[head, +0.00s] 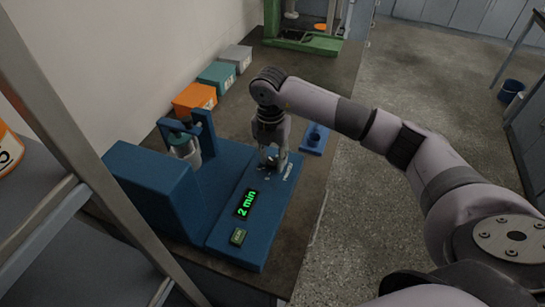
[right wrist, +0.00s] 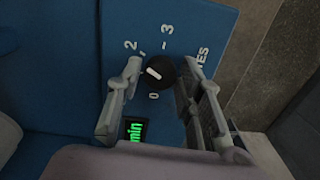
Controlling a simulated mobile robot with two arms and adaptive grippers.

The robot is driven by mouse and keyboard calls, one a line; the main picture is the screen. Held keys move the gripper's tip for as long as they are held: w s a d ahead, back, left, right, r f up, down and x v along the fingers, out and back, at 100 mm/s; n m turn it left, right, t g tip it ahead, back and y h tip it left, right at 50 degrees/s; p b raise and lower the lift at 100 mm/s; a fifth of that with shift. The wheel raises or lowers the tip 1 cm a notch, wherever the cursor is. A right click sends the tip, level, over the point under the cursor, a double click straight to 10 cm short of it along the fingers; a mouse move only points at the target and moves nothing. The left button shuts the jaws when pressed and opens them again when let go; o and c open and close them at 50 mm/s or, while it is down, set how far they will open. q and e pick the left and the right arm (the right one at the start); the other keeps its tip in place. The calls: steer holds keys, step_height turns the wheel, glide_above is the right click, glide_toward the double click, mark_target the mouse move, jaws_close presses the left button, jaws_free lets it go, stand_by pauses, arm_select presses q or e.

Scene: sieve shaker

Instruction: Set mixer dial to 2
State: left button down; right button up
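The blue mixer (head: 225,205) stands on the bench, and its green display (head: 246,203) reads "2 min". In the right wrist view its black dial (right wrist: 160,73) has a white pointer mark slanting toward the upper left, on the side of the printed 2. The printed 0, 2 and 3 show around the dial. My right gripper (right wrist: 160,77) is open, with one finger on each side of the dial and small gaps visible. In the head view the right gripper (head: 272,160) hides most of the dial. My left gripper is not in view.
A green button (head: 238,236) sits at the panel's near end. A clear jar (head: 185,147) is held in the mixer. Orange (head: 194,99), teal (head: 217,76) and grey (head: 236,58) boxes line the wall. A small blue tray (head: 314,138) lies right of the mixer.

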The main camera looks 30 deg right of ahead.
mark_target(272, 160)
steer(key=shift+o, duration=1.4)
steer(key=shift+r, duration=0.1)
step_height(272, 160, up, 12)
steer(key=shift+w+a, duration=0.15)
steer(key=shift+f, duration=0.2)
